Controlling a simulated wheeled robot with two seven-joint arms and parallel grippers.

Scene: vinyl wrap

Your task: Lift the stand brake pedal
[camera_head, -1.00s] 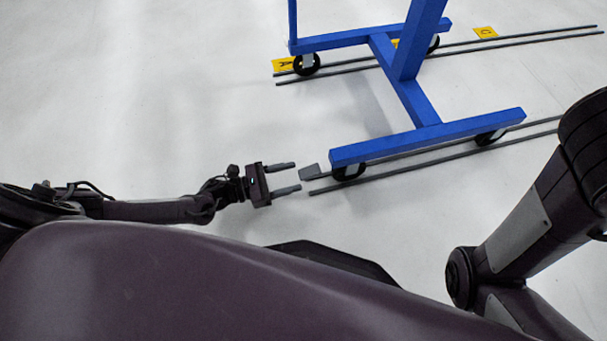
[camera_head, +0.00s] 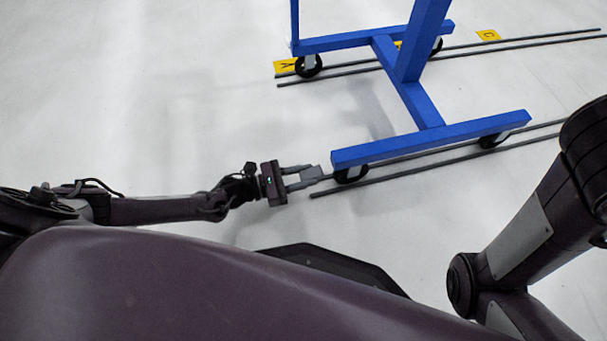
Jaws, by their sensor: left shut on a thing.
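The blue stand (camera_head: 440,137) rests on black caster wheels at the right of the head view. A small grey brake pedal (camera_head: 311,173) sticks out to the left of its near-left caster (camera_head: 350,174). My left gripper (camera_head: 306,178) reaches in from the left, low near the floor, and its fingers are shut on the pedal, one on each side. The fingertips partly cover the pedal. My right arm shows at the right edge, but its gripper is out of view.
Thin dark rails (camera_head: 440,159) run along the floor beside the near casters, and another pair (camera_head: 530,40) runs by the far casters. The floor to the left is clear.

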